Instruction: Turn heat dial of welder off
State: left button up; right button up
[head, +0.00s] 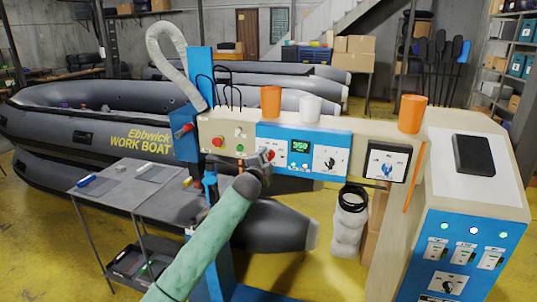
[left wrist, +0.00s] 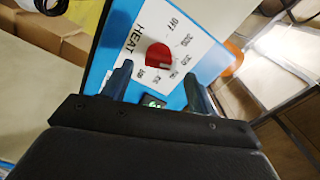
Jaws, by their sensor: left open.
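The welder panel (head: 337,151) is a blue face with a green display (head: 300,147) reading 350. Its red heat dial (left wrist: 158,54) sits on a white plate marked HEAT, with OFF and several numbers around it. A pale mark on the dial is turned away from OFF, toward the numbers; the exact number is unclear. My left gripper (head: 264,163) is at the panel's left end and partly hides the dial in the head view. In the left wrist view the gripper (left wrist: 157,74) is open, with one finger on each side of the dial; contact cannot be told. My right gripper is out of view.
Orange cups (head: 270,100) and a white cup (head: 310,108) stand on the beam above the panel. A panel with a red and a green button (head: 240,148) is to the left. A grey table (head: 135,190) stands at left. A control cabinet (head: 465,250) is at right.

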aim_at(269, 157)
pick_arm(q)
jog(key=shift+p+x, duration=0.6)
jog(key=shift+x, duration=0.95)
jog(key=shift+f, duration=0.1)
jog(key=shift+c, duration=0.5)
jog(key=c, duration=0.9)
